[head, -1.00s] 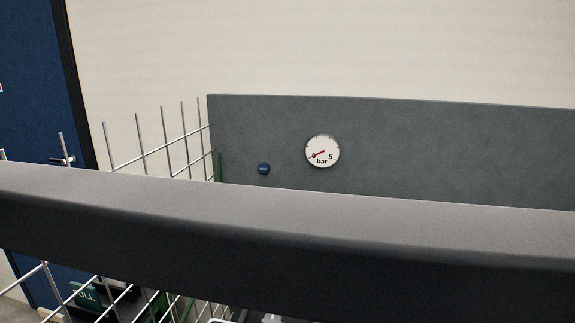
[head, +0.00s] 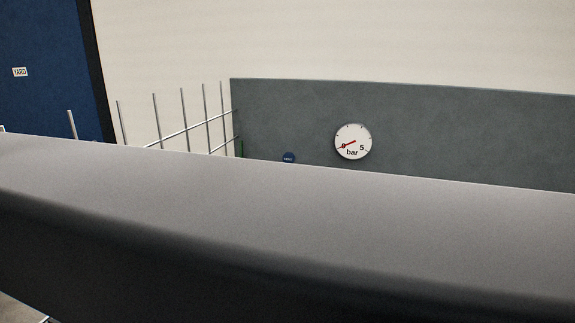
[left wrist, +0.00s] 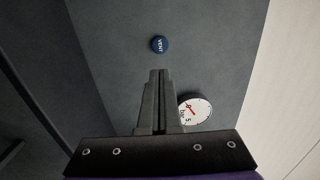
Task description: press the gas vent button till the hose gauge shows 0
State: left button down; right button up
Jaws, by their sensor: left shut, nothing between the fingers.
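The blue round vent button (head: 288,158) sits on a grey panel (head: 460,130), left of the gauge, its lower part cut off by the dark shape in front. The white round gauge (head: 353,142), marked 0, 5 and bar, has its red needle lying at the 0 mark. In the left wrist view, the button (left wrist: 159,44), lettered VENT, is just ahead of my left gripper (left wrist: 158,72). That gripper is shut and empty; its tips appear apart from the button. The fingers partly cover the edge of the gauge (left wrist: 195,110). My right gripper is not in view.
A wide dark grey shape close to the head camera hides the lower scene. A metal wire rack (head: 185,125) stands left of the panel. A blue door (head: 45,75) with a YARD sign (head: 20,72) is at the far left.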

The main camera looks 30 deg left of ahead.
pick_arm(q)
jog(key=p+x, duration=0.2)
jog(key=x, duration=1.2)
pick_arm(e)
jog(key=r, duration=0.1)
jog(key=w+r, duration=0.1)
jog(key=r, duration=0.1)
pick_arm(q)
jog(key=shift+f, duration=0.1)
